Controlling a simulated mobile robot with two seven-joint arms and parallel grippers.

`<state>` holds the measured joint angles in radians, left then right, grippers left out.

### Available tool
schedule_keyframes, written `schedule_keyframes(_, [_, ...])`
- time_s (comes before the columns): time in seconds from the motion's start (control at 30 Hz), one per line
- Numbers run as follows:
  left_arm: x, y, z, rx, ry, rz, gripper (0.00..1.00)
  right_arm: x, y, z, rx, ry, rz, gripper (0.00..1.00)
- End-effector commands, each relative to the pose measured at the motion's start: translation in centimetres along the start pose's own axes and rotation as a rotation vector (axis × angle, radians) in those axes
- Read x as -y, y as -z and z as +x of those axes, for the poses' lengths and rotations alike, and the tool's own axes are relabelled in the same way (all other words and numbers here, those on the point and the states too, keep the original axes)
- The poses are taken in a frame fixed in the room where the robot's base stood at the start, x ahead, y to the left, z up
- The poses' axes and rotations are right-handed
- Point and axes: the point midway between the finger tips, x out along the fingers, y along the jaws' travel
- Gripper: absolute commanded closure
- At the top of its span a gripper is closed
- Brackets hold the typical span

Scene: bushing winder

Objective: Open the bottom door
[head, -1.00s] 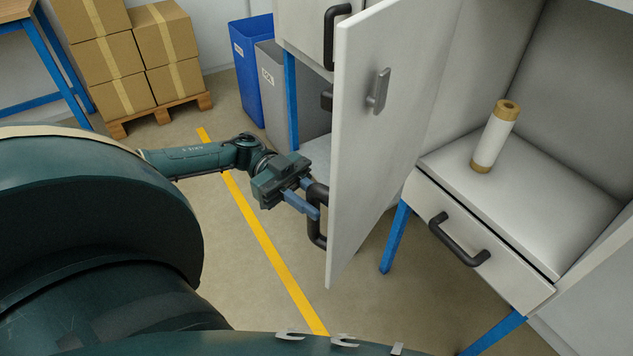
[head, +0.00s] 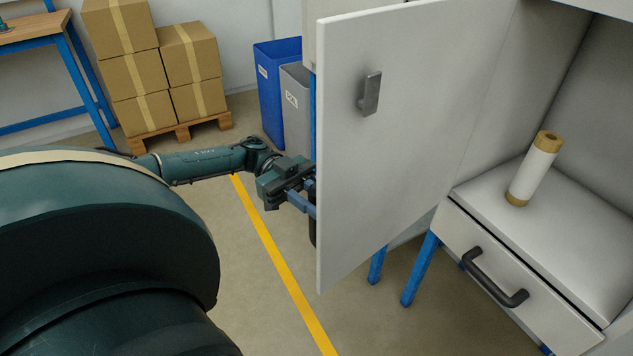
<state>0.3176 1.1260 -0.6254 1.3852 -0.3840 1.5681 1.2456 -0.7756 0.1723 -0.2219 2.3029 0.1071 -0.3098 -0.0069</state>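A pale grey cabinet door (head: 420,130) stands swung open from the cabinet, with a grey latch (head: 371,93) on the face toward me. A black handle (head: 312,232) sits behind the door's left edge, mostly hidden by the door. My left gripper (head: 309,205) is at this handle, its blue fingers reaching to the door's edge. The door hides the fingertips, so I cannot tell whether they are closed on the handle. My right gripper is out of view.
Inside the cabinet, a brown-ended roll (head: 535,168) stands on a surface above a drawer (head: 515,275) with a black handle. Blue (head: 278,90) and grey (head: 297,110) bins stand behind the door. Boxes (head: 150,70) on a pallet are at the back left. Floor left of the door is clear.

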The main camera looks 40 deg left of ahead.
Motion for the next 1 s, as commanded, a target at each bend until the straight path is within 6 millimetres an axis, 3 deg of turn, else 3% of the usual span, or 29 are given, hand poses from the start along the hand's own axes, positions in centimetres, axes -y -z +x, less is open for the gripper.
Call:
schedule_keyframes(0.23, [0.0, -0.1, 0.0, 0.002, 0.0, -0.003, 1.0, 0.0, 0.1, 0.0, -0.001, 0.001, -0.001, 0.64])
schedule_keyframes(0.27, [0.0, -0.1, 0.0, 0.002, 0.0, -0.003, 0.76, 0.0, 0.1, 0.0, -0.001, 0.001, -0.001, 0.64])
schedule_keyframes(0.47, [0.0, -0.1, 0.0, 0.001, 0.0, -0.002, 0.6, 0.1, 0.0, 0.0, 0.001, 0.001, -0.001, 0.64])
schedule_keyframes(0.77, [0.0, -0.1, -0.2, 0.001, 0.001, 0.0, 0.58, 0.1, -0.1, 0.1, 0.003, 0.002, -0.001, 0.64])
schedule_keyframes(1.0, [0.1, -0.3, -3.7, 0.004, 0.005, 0.001, 0.58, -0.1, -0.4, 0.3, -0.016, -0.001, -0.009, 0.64])
